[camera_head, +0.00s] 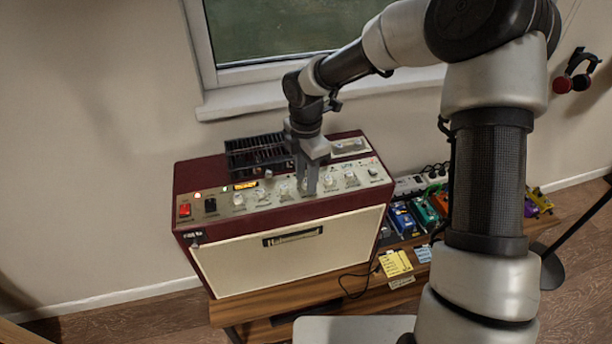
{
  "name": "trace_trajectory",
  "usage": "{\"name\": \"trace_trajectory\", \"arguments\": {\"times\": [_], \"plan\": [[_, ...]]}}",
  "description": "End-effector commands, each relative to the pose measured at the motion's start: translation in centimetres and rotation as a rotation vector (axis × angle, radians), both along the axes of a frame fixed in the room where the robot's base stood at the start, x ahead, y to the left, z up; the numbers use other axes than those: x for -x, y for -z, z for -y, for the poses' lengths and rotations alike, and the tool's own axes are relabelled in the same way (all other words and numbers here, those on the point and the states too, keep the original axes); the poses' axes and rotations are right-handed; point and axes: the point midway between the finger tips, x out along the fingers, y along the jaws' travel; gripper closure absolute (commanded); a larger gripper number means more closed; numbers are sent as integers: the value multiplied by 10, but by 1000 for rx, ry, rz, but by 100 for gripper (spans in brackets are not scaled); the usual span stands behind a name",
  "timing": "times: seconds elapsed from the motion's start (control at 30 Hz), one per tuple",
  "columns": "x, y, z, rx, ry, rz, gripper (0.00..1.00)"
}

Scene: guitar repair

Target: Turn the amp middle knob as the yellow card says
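The amp (290,250) is a dark red box with a cream front, standing on a wooden bench. Its metal top panel (222,208) carries a row of pale knobs, a red switch and a small lit orange display. My gripper (308,190) points down at the middle of this row, its fingers at or just above a knob there. The fingers hide that knob, and I cannot tell whether they touch it or grip it. The yellow card (394,263) lies on the bench right of the amp; its writing is too small to read.
Several coloured effect pedals (425,212) and a power strip (410,186) sit on the bench right of the amp. A dark cable (355,284) runs by the amp's front right corner.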

Motion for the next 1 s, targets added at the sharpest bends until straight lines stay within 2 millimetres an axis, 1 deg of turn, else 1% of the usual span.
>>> {"name": "trace_trajectory", "arguments": {"times": [0.2, 0.27, 0.4, 0.43, 0.77, 1.0], "plan": [[0, 0, 0, 0, 1, 0, 65], [0, 0, 0, 0, 1, 0, 74], [0, 0, 0, 0, 1, 0, 98], [0, 0, 0, 0, 1, 0, 100], [0, 0, 0, 1, 37, 1, 100], [-1, 0, 0, 1, 169, 3, 100]]}}
